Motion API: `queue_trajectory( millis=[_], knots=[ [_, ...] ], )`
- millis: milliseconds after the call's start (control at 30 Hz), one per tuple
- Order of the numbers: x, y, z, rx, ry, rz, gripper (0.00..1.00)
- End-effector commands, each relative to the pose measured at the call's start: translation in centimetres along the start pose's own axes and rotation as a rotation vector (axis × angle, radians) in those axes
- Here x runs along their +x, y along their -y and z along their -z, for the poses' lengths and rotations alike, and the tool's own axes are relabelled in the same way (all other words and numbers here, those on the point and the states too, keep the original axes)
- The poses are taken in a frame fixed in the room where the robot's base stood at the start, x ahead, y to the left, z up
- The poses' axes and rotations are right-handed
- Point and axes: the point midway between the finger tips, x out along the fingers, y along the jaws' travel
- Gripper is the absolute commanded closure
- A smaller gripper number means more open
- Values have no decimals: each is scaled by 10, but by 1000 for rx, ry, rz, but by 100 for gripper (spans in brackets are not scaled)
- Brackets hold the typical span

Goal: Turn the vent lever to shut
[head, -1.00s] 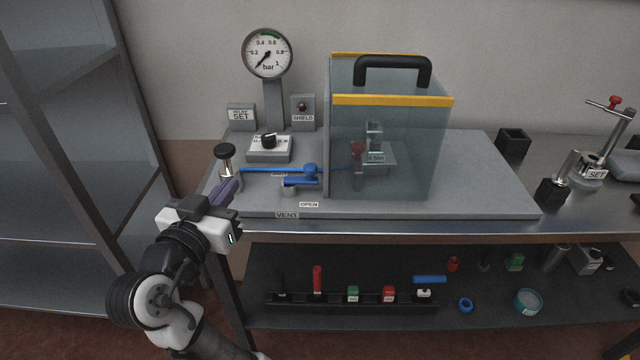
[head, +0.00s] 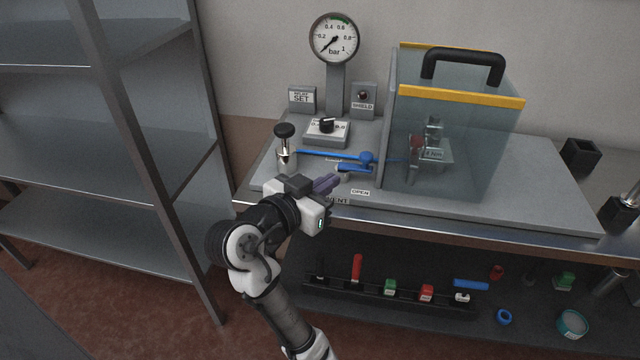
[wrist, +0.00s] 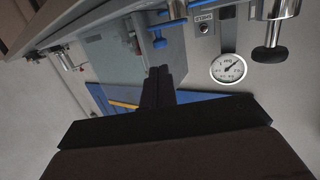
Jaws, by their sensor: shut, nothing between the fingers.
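The vent lever (head: 356,168) is a short blue bar on the grey bench plate, in front of a blue rounded fitting (head: 367,158) on a thin blue tube. It lies roughly sideways, pointing right. The OPEN label (head: 360,192) is in front of it; the VENT label (head: 338,201) is partly hidden by my gripper. My gripper (head: 338,179) is shut and empty, its purple-grey fingertips close to the lever's left end. I cannot tell whether they touch. In the wrist view the shut fingers (wrist: 159,84) show dark, with blue parts beyond them.
A clear shield box (head: 460,150) with a black handle stands right of the lever. A black-topped plunger (head: 285,140), a selector knob (head: 327,126) and a pressure gauge (head: 334,38) stand left and behind. A shelf rack (head: 100,130) is at the left.

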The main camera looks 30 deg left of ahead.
Motion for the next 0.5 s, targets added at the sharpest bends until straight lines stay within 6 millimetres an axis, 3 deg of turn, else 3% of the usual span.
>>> queue_trajectory(
  millis=[300,500],
  knots=[
    [66,-1,2,-2,2,-4,100],
    [88,0,1,-2,1,-1,100]
  ],
)
